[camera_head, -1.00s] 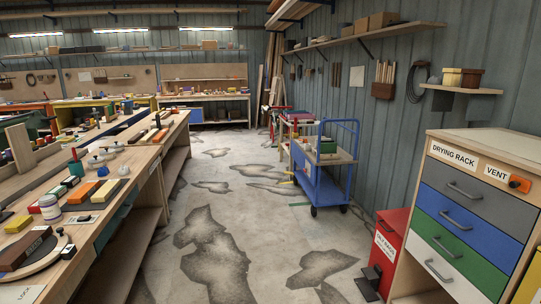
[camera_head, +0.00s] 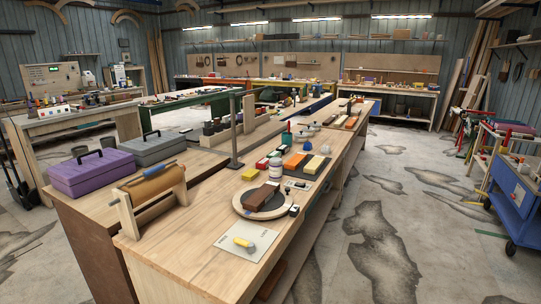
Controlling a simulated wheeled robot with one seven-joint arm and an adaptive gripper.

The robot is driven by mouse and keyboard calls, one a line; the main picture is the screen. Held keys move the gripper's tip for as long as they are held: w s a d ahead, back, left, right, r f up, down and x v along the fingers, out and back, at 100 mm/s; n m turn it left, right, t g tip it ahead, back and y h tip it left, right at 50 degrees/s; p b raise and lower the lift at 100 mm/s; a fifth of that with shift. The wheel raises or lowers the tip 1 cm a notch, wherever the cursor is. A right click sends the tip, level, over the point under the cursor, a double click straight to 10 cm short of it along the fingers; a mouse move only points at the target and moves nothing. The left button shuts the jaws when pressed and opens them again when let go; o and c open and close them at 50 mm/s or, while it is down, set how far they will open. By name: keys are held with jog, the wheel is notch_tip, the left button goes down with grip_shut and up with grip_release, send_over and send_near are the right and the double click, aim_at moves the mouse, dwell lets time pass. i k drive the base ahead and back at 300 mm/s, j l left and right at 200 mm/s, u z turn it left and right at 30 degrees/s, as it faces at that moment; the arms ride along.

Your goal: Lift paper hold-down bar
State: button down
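A paper roll holder (camera_head: 128,222) stands on the near left end of the long wooden bench. It has wooden end pieces and carries a roll of brown paper (camera_head: 152,188). A thin bar with a blue middle part (camera_head: 165,168) lies across the top of the roll and looks like the paper hold-down bar. At this size I cannot tell whether the bar touches the paper. My gripper is not in view.
Purple (camera_head: 92,174) and grey (camera_head: 152,149) toolboxes stand behind the holder. A dark post (camera_head: 234,135) rises from the bench. A round turntable (camera_head: 247,205) with a brown block and a paper sheet (camera_head: 232,243) lie to the right. The floor (camera_head: 400,265) right of the bench is open.

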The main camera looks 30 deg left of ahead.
aim_at(157, 168)
jog(key=u, duration=1.8)
jog(key=i+j+z, duration=0.4)
jog(key=i+j, duration=1)
jog(key=i, duration=0.15)
